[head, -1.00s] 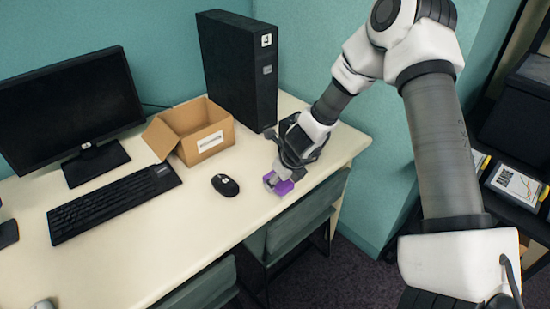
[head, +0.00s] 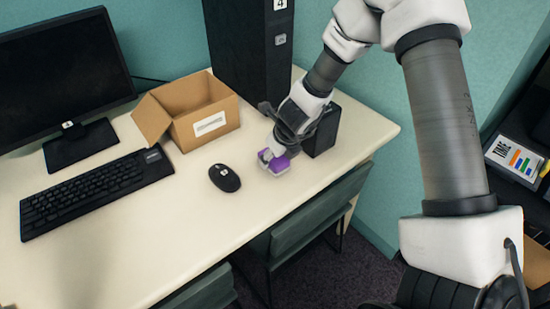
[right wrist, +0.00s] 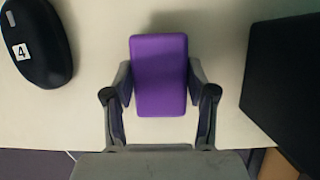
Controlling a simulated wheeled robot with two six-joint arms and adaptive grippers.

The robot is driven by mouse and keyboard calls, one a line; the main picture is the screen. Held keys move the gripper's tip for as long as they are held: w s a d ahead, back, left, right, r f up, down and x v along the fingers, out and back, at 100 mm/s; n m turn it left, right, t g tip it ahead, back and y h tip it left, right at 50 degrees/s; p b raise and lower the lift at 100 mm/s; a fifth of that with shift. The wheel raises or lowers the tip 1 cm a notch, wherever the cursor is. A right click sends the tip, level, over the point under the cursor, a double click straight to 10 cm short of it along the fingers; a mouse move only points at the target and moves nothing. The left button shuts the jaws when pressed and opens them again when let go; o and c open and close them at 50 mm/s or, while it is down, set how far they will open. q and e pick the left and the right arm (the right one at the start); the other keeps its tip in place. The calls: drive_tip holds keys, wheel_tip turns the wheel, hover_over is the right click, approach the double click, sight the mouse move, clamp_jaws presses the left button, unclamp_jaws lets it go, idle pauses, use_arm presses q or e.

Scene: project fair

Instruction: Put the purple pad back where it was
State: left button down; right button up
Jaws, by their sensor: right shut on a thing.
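The purple pad (head: 279,164) is a small block at the right part of the desk, between the mouse and a small black box. In the right wrist view the pad (right wrist: 160,75) sits between my two fingers, which press on its sides. My right gripper (head: 270,157) is shut on the pad, at or just above the desk top; I cannot tell whether the pad touches the desk. The gripper also shows in the right wrist view (right wrist: 160,88). My left gripper is not in view.
A black mouse (head: 224,178) lies left of the pad. A small black box (head: 323,130) stands close on its right. An open cardboard box (head: 207,125), a tall black tower (head: 246,50), a keyboard (head: 95,190) and a monitor (head: 62,80) stand on the desk (head: 150,235). Chairs (head: 315,215) are at the front edge.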

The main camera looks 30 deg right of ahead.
drive_tip(key=shift+f, duration=0.25)
drive_tip(key=o, duration=1.2)
drive_tip(key=shift+d, duration=0.1)
drive_tip(key=shift+r, duration=0.15)
drive_tip(key=shift+r+p, duration=0.3)
drive_tip(key=shift+r, duration=0.05)
drive_tip(key=p+v, duration=0.6)
drive_tip(key=v, duration=0.5)
drive_tip(key=shift+s+r+p, duration=0.1)
drive_tip(key=shift+r+p, duration=0.15)
drive_tip(key=shift+p, duration=0.05)
